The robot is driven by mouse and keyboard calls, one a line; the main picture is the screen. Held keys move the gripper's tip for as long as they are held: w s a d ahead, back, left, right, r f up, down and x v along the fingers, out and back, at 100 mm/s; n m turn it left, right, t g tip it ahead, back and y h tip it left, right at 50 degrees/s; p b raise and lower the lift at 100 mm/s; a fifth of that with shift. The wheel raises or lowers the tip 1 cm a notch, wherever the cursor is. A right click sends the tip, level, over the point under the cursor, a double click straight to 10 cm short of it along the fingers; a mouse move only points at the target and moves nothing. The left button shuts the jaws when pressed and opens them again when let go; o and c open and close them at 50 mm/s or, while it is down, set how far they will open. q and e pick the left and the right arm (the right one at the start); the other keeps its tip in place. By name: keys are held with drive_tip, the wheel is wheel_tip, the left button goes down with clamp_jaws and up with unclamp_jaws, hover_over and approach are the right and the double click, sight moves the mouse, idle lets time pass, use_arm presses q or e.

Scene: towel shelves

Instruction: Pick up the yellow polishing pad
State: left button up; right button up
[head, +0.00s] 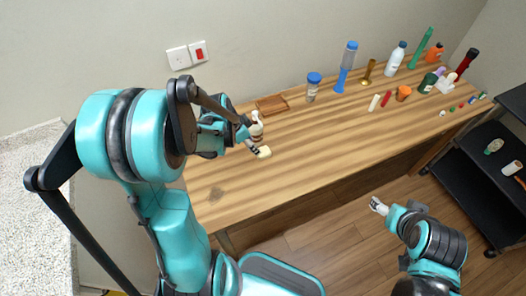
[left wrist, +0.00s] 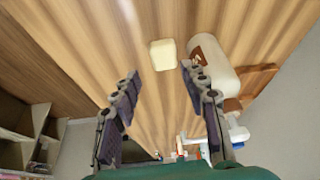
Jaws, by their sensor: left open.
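The yellow polishing pad (head: 264,152) is a small pale yellow block on the wooden table (head: 225,190). In the left wrist view the pad (left wrist: 163,54) lies just beyond and between my left fingertips, not touching either. My left gripper (head: 254,148) is open and empty, low over the table beside the pad; its fingers also show in the left wrist view (left wrist: 159,75). My right gripper (head: 378,205) is away from the table, over the floor, too small to tell whether it is open.
A white bottle with a brown label (left wrist: 215,68) stands close to my left gripper's right finger. A wooden tray (head: 270,104) lies behind it. A blue-capped jar (head: 313,86) and several bottles stand along the table's back and right. The table's front left is clear.

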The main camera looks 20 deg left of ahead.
sight(263, 153)
use_arm(q)
drive_tip(key=x, duration=0.1)
drive_tip(key=b+x, duration=0.1)
drive_tip(key=x, duration=0.1)
drive_tip(key=shift+a+f, duration=0.25)
drive_tip(key=shift+a, duration=0.1)
drive_tip(key=b+x, duration=0.1)
drive_tip(key=x, duration=0.1)
drive_tip(key=b+x, duration=0.1)
drive_tip(key=x, duration=0.2)
drive_tip(key=shift+w+d+f+b, duration=0.15)
drive_tip(key=shift+w+d+b, duration=0.1)
drive_tip(key=shift+w+b, duration=0.1)
drive_tip(key=shift+s, duration=0.1)
drive_tip(key=c, duration=0.5)
